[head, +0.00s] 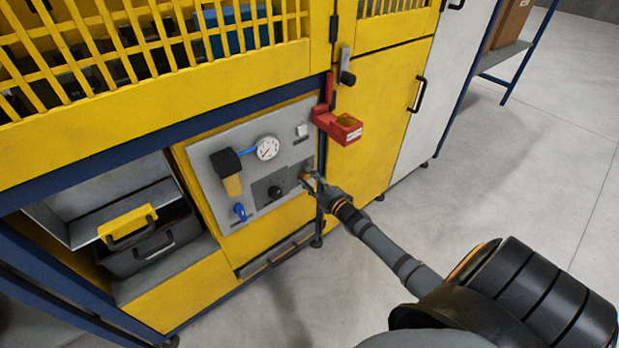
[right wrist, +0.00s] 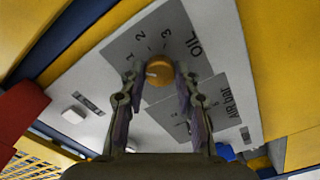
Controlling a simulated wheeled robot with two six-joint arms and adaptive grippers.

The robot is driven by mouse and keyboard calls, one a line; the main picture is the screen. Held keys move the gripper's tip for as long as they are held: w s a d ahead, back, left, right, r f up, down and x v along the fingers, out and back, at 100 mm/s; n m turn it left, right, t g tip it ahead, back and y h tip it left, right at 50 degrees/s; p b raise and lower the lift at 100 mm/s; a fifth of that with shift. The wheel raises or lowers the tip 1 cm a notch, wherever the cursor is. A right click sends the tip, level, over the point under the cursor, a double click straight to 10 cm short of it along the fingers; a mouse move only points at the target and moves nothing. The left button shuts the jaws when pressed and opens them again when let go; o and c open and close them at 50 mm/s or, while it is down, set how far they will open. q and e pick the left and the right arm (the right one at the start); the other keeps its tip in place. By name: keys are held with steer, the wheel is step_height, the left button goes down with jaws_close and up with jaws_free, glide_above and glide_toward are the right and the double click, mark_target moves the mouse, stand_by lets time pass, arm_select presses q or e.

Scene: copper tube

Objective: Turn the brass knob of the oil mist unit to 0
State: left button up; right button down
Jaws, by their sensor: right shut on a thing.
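The brass knob (right wrist: 158,74) sits on the oil dial plate (right wrist: 120,48) of the grey panel, between my right gripper's fingers in the right wrist view. A pale mark on its face points roughly left in that view. The numbers 1, 2 and 3 show around it; a 0 is not visible, and a finger covers part of the dial. My right gripper (right wrist: 160,88) is shut on the knob. In the head view my right gripper (head: 314,180) reaches the right edge of the grey panel (head: 222,160) and largely hides the knob. My left gripper is not in view.
A red box (head: 338,126) juts out just above my right gripper. The panel also carries a gauge (head: 267,148), a black knob (head: 275,191), a blue valve (head: 240,212) and a white switch (head: 302,130). Open floor (head: 500,190) lies to the right.

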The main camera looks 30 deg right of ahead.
steer(key=n, duration=0.4)
steer(key=shift+n+p, duration=0.3)
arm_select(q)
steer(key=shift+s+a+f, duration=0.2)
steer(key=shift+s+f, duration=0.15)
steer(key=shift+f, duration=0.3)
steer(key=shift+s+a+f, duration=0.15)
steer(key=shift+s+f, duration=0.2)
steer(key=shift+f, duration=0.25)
arm_select(e)
steer(key=n, duration=0.4)
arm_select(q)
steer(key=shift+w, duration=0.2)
arm_select(e)
steer(key=shift+f+n, duration=0.1)
steer(key=shift+n, duration=0.2)
steer(key=c, duration=1)
jaws_free()
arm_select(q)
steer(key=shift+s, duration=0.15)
arm_select(e)
steer(key=s, duration=0.8)
steer(key=s+d, duration=0.1)
steer(key=s, duration=0.3)
